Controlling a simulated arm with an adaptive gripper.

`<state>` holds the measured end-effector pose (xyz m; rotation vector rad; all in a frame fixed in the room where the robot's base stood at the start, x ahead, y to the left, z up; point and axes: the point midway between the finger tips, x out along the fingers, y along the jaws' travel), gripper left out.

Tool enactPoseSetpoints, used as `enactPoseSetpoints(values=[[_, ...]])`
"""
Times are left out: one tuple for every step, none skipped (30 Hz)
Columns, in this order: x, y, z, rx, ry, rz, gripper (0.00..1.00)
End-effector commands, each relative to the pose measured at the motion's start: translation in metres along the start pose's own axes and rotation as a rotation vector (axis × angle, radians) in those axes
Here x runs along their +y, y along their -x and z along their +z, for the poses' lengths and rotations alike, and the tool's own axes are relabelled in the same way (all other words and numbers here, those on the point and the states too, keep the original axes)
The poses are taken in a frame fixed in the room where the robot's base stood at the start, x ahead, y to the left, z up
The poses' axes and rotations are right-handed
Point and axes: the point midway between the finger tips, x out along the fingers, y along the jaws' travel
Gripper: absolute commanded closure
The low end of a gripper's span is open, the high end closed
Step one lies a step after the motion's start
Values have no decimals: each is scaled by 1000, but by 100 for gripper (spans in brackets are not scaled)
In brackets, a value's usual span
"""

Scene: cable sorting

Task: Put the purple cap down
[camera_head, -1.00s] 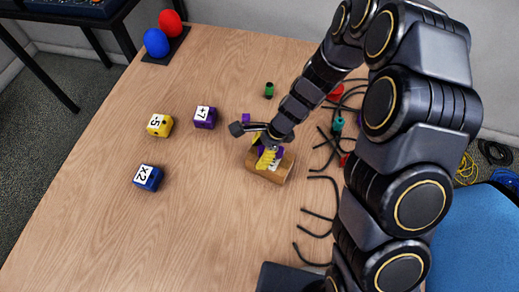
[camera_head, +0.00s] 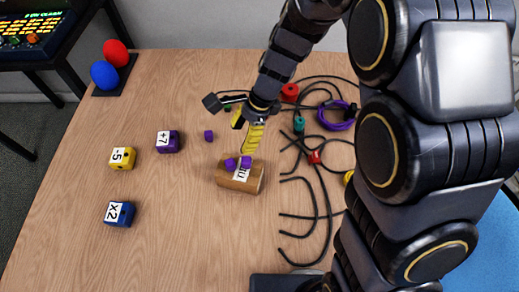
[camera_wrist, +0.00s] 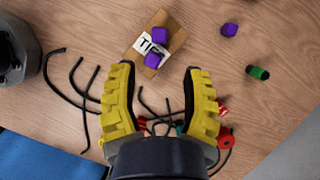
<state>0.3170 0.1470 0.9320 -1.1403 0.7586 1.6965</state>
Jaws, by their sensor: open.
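A wooden block (camera_head: 222,180) with a white label lies on the table, and two small purple caps sit on top of it, a left one (camera_head: 230,164) and a right one (camera_head: 246,162). Both caps also show on the block in the wrist view, one (camera_wrist: 176,37) near its side and one (camera_wrist: 154,61) near its end. A third purple piece (camera_head: 209,135) lies on the bare table; it also shows in the wrist view (camera_wrist: 229,29). My gripper (camera_head: 249,142), with yellow fingers, is above and behind the block. It is open and empty, apart from the caps.
Black cables (camera_head: 320,205), a purple cable coil (camera_head: 337,125), a red spool (camera_head: 290,92) and a teal piece (camera_head: 299,123) lie right of the block. Purple (camera_head: 167,141), yellow (camera_head: 122,158) and blue (camera_head: 119,214) cubes stand left. The front left table is clear.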

Motion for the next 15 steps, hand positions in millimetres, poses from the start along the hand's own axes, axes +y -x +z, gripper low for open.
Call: enactPoseSetpoints(values=[[0,1,0,0,0,0,53],[0,1,0,0,0,0,53],[0,1,0,0,0,1,53],[0,1,0,0,0,1,53],[0,1,0,0,0,1,53],[1,1,0,0,3,1,53],[2,3,0,1,10,1,53],[3,5,1,3,22,1,53],[7,10,1,6,48,2,53],[11,15,2,9,76,4,53],[17,21,2,14,110,9,53],[27,31,4,22,169,15,53],[35,39,4,31,221,19,53],[44,48,4,42,276,25,53],[58,60,5,57,358,35,53]])
